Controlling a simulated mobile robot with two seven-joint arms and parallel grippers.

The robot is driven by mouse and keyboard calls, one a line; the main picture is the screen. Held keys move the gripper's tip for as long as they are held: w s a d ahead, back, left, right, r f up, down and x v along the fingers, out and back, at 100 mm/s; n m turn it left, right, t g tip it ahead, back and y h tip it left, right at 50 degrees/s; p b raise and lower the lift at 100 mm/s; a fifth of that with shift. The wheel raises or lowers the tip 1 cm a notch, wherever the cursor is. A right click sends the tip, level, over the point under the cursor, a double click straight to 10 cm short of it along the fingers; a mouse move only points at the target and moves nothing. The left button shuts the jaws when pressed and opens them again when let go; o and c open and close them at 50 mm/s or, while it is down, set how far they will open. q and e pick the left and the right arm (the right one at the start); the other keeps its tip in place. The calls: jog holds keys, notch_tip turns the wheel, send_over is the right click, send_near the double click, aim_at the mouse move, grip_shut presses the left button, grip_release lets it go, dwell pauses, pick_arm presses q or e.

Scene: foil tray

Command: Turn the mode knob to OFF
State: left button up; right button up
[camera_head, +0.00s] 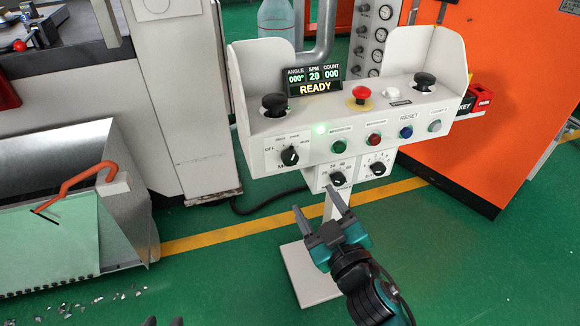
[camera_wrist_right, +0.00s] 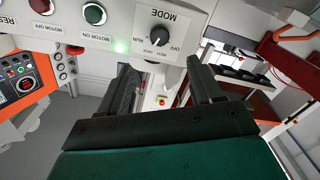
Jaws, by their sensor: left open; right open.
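The black mode knob (camera_head: 289,156) is on the left of the white console's front face, with OFF printed to its left and more position labels above and to its right. Its pointer seems to face the upper labels, away from OFF; the exact position is too small to read. The knob also shows upside down in the right wrist view (camera_wrist_right: 159,36). My right gripper (camera_head: 322,207) is open and empty below and in front of the knob, apart from it. In the wrist view its fingers (camera_wrist_right: 164,84) stand either side of an empty gap. My left gripper (camera_head: 164,321) barely shows, only dark tips at the bottom edge.
The white console (camera_head: 347,128) carries a red mushroom button (camera_head: 361,93), two black palm buttons, several coloured push buttons and two lower knobs (camera_head: 337,178). Its display (camera_head: 314,80) reads READY. A metal bin (camera_head: 60,225) stands left, an orange cabinet (camera_head: 520,120) right.

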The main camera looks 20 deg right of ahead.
aim_at(292, 161)
jog(key=w, duration=1)
jog(key=shift+w+a, duration=0.35)
jog(key=shift+w, duration=0.65)
jog(key=shift+c, duration=0.3)
jog(key=c, duration=1)
